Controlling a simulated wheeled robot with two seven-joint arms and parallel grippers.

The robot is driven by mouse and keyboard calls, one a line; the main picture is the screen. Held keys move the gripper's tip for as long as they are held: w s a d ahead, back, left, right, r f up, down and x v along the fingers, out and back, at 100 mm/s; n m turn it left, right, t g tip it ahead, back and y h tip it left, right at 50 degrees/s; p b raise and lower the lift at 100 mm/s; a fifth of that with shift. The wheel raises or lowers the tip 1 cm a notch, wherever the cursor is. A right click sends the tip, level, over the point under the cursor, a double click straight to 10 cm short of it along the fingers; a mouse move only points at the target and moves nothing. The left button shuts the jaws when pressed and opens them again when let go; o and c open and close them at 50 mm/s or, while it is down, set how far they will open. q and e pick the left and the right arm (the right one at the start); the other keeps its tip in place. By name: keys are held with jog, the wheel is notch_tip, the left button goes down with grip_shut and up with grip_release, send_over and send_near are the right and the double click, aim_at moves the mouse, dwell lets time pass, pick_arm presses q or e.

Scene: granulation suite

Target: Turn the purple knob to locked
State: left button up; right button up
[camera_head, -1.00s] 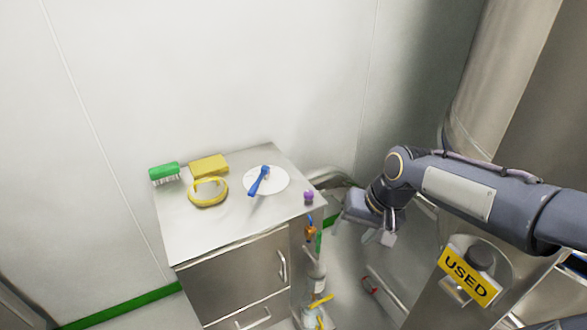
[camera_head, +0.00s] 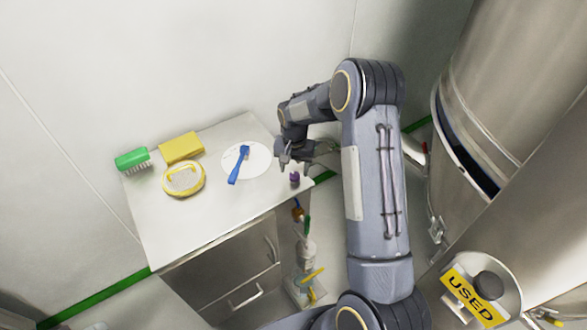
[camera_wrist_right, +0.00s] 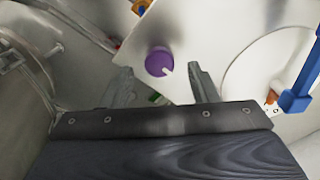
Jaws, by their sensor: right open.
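The purple knob (camera_head: 294,178) sits near the right corner of the steel cabinet top (camera_head: 215,215). In the right wrist view the knob (camera_wrist_right: 159,61) is a round purple cap with a pale pointer mark at its lower right, pointing down to the right. My right gripper (camera_head: 284,160) is close to the knob, slightly behind it in the head view. In the wrist view its two fingers (camera_wrist_right: 160,85) are spread, and the knob shows between and beyond their tips, apart from both. My left gripper is not in view.
A white disc (camera_head: 262,163) with a blue-handled tool (camera_head: 238,166) lies left of the knob. A yellow ring (camera_head: 184,180), a yellow block (camera_head: 181,147) and a green brush (camera_head: 132,158) are farther left. Bottles (camera_head: 308,250) stand below the cabinet's right side.

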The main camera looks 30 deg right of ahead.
aim_at(294, 178)
jog(key=shift+f, duration=1.15)
jog(key=c, duration=1)
jog(key=shift+o, duration=0.2)
